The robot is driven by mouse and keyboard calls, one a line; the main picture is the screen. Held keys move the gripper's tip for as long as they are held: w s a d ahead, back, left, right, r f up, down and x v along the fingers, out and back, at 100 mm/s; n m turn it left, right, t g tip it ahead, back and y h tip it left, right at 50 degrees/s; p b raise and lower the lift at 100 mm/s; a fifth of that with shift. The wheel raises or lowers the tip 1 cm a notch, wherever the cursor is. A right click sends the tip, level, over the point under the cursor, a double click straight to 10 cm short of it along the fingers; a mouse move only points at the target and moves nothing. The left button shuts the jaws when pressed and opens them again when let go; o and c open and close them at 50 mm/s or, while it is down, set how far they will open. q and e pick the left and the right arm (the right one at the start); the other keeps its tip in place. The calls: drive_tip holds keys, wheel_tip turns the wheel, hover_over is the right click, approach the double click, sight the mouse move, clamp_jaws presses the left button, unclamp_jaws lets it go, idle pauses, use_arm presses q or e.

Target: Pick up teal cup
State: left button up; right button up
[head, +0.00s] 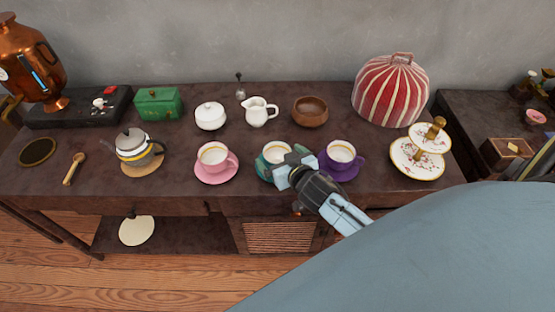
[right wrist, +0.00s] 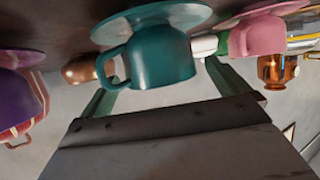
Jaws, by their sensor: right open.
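The teal cup (head: 275,151) stands on its saucer on the dark table, between the pink cup (head: 213,156) and the purple cup (head: 341,153). My right gripper (head: 285,168) is at the near right side of the teal cup and hides part of it and its saucer. In the right wrist view the teal cup (right wrist: 160,58) appears upside down, its handle to the left. The right gripper's fingers (right wrist: 162,92) are open, one on each side of the cup's lower part in the picture; I cannot tell whether they touch it. My left gripper is not in view.
A white creamer (head: 257,112) and a wooden bowl (head: 310,111) stand behind the cup. The teapot (head: 133,147) is to the left. A tiered plate stand (head: 415,160) and a striped red cosy (head: 391,92) are to the right.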

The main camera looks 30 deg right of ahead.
sight(272, 153)
drive_tip(key=shift+x, duration=1.25)
drive_tip(key=shift+r, duration=0.1)
drive_tip(key=c, duration=1.1)
